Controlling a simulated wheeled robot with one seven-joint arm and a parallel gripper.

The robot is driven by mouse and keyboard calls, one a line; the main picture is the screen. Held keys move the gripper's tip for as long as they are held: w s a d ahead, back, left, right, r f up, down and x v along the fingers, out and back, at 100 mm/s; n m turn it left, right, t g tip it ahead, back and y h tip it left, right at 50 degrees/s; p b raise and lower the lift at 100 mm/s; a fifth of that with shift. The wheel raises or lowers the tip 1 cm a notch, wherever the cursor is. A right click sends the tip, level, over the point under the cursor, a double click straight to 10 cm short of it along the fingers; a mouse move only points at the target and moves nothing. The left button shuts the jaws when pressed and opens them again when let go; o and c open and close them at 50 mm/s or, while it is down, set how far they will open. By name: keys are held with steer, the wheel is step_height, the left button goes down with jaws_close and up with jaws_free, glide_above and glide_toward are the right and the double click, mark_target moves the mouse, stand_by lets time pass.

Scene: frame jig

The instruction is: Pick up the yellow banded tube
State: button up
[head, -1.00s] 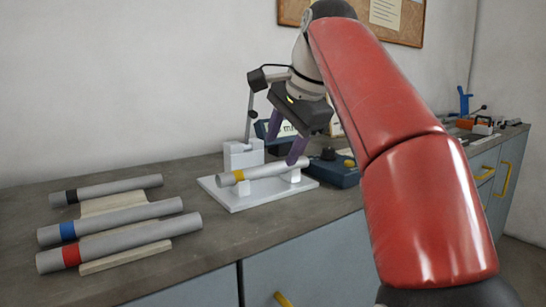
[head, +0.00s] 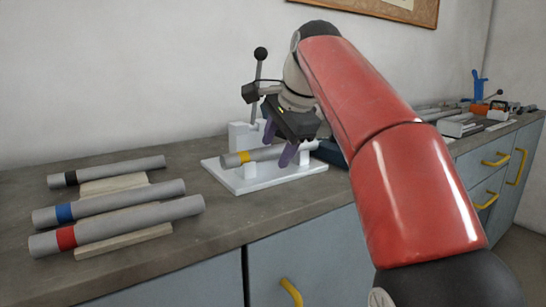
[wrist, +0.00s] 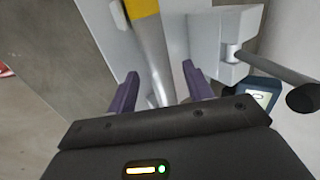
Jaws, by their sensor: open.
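The yellow banded tube (head: 262,154) is grey with a yellow band near its left end. It lies across the supports of the white jig (head: 237,184) on the bench. In the wrist view the tube (wrist: 151,50) runs down between my fingers. My gripper (head: 279,143) is open, with its purple fingers pointing down on either side of the tube. In the wrist view my gripper (wrist: 157,82) shows a gap between each finger and the tube. The tube's right part is partly hidden by a finger in the head view.
Black-banded (head: 120,170), blue-banded (head: 125,203) and red-banded (head: 130,225) tubes lie on wooden rests at the left. A lever with a black knob (head: 260,54) rises behind the jig. A dark blue device is partly hidden behind my arm.

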jaws_close()
stand_by(0.3)
